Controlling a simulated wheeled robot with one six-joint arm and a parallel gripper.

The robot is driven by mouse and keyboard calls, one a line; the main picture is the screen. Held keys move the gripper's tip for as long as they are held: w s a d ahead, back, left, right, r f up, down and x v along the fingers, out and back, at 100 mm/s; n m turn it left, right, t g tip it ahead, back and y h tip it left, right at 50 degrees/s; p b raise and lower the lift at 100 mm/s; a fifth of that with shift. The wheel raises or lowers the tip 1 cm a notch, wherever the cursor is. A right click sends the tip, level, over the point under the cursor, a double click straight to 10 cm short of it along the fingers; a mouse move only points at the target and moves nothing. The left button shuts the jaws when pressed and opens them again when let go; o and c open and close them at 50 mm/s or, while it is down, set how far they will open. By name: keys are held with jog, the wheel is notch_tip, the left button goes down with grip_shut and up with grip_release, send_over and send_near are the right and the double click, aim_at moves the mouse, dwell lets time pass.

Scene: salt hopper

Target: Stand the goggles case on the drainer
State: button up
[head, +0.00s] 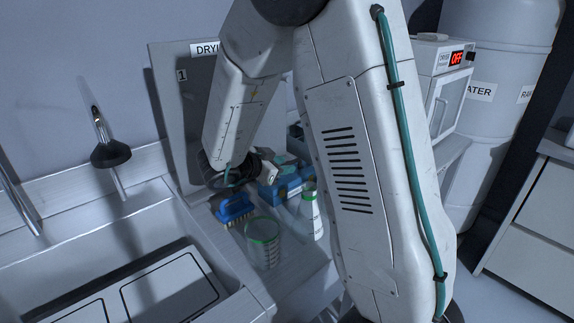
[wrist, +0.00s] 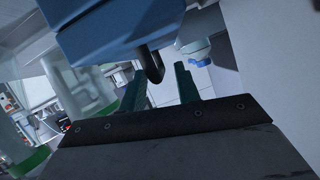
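My gripper (wrist: 160,78) shows in the wrist view with its two green fingers apart and background visible between them. A large blue body (wrist: 120,25) with a dark rounded loop hangs across the top of that view, close to the fingertips; I cannot tell whether they touch. In the head view my gripper (head: 264,162) is small and partly hidden by my arm, just above a blue box-like item (head: 287,186). This may be the goggles case, but I cannot tell. A grey upright board (head: 173,105) with a partly hidden "DRYI" label and a "1" stands behind; it may be the drainer.
A sink (head: 80,235) lies left. A white oven (head: 442,95) and a water tank (head: 495,60) stand right.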

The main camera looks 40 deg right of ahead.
jog(key=w+a+r+n+t+y, duration=0.2)
jog(key=a+r+n+t+y, duration=0.45)
jog(key=a, duration=0.45)
jog(key=w+a+r+n+t+y, duration=0.2)
jog(key=a+r+n+t+y, duration=0.25)
jog(key=a+r+y, duration=0.4)
jog(key=s+a+f+n+g+y, duration=0.15)
jog(key=s+n+g, duration=0.25)
jog(key=s, duration=0.6)
jog(key=s+a+f+n+g, duration=0.2)
jog(key=s+n+g, duration=0.1)
jog(key=s, duration=0.6)
jog(key=s+d+g+h, duration=0.1)
jog(key=s+d+g, duration=0.1)
jog(key=s, duration=0.4)
jog(key=s+d+f+n+g+h, duration=0.1)
jog(key=s+d+g+h, duration=0.1)
jog(key=s+d, duration=0.3)
jog(key=shift+s+f, duration=0.3)
jog(key=shift+s, duration=0.35)
